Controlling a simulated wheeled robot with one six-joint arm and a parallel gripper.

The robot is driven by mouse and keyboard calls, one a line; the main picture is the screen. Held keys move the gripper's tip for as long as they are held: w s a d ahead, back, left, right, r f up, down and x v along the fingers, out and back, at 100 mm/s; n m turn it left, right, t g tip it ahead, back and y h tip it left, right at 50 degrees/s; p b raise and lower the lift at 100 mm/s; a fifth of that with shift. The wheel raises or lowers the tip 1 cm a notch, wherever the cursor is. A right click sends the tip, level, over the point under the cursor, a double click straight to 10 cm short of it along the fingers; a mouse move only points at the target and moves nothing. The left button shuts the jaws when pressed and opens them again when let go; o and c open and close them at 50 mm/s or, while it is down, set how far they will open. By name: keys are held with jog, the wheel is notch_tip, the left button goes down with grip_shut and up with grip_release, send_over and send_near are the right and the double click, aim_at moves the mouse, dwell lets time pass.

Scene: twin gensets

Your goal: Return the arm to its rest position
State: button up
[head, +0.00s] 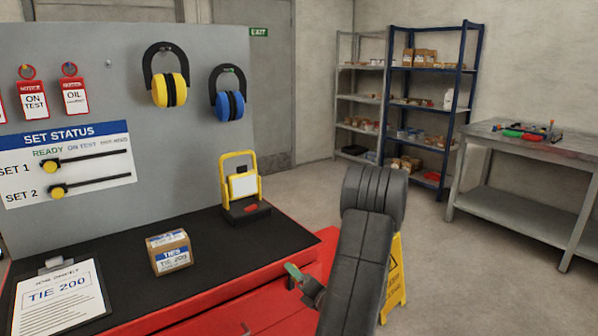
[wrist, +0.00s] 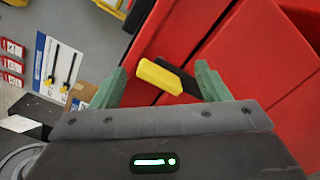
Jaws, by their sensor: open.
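My arm (head: 362,250) rises in the right foreground of the head view, bent at a dark ribbed joint. My gripper (head: 294,272) shows partly below it, by the front edge of the red cabinet, with one green fingertip visible. In the wrist view my gripper (wrist: 162,67) has its two green fingers wide apart. A yellow and black object (wrist: 160,77) appears between the fingers in that view, against red panels. Neither finger is seen closed on it, and I cannot tell its distance. The rest position itself is not marked in view.
The red cabinet's black top (head: 120,268) holds a small box (head: 170,252), a clipboard (head: 58,297) and a yellow-framed stand (head: 241,186). A yellow floor sign (head: 394,275) stands behind my arm. Shelves (head: 432,100) and a workbench (head: 525,190) are farther right, with clear floor between.

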jog(key=shift+s+a+n+b, duration=0.1)
jog(key=shift+a+n+b, duration=0.05)
jog(key=shift+n+b, duration=4.4)
jog(key=shift+r+n+p, duration=0.1)
jog(key=shift+n+p, duration=0.45)
jog(key=shift+p, duration=0.1)
jog(key=shift+a, duration=0.1)
